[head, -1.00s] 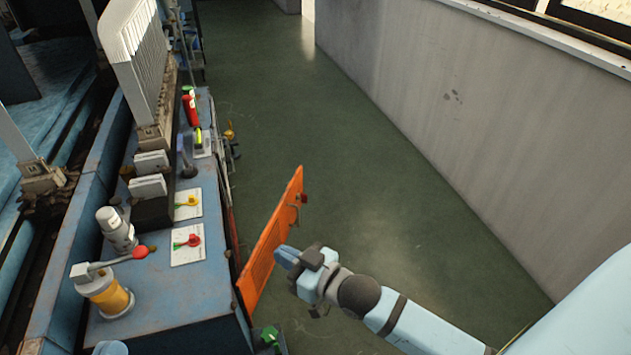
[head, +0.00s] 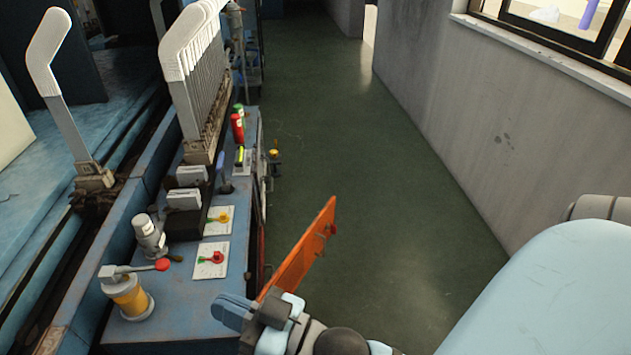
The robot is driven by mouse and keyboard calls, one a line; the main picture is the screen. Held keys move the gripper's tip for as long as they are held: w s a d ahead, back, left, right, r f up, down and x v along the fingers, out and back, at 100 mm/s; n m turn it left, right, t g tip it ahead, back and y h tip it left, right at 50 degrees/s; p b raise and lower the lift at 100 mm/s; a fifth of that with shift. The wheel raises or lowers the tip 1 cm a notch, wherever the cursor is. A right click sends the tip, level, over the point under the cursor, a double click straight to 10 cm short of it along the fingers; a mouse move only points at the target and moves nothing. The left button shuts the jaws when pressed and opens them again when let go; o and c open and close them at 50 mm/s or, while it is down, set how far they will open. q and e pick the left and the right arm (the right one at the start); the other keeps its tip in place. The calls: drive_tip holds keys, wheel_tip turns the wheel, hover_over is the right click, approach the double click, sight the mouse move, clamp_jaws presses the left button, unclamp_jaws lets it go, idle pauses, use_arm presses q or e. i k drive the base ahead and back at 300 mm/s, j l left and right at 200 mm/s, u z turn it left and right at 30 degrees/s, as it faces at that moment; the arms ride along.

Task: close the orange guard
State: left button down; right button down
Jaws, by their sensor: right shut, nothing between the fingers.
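The orange guard (head: 305,252) is a flat panel standing out at an angle from the right side of the blue machine (head: 185,290), over the green floor. It stands open, its far end away from the machine. My right gripper (head: 232,309) is shut and empty at the near end of the guard, its fingertips overlapping the machine's front right corner in the picture. It hides the guard's near lower end, and I cannot tell whether it touches the guard. My left gripper is not in view.
Green floor (head: 400,220) lies clear between the machine and the grey wall (head: 470,130).

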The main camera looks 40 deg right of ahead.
sight(291, 273)
drive_tip(key=l+u, duration=0.1)
drive_tip(key=l, duration=0.25)
drive_tip(key=k+l+u, duration=0.15)
drive_tip(key=l, duration=0.2)
drive_tip(key=k+l+u, duration=0.1)
drive_tip(key=l, duration=0.25)
drive_tip(key=k+l, duration=0.1)
drive_tip(key=l, duration=0.25)
drive_tip(key=k+l, duration=0.1)
drive_tip(key=l, duration=0.3)
drive_tip(key=l+u, duration=0.1)
drive_tip(key=l, duration=0.25)
drive_tip(key=i+l, duration=0.25)
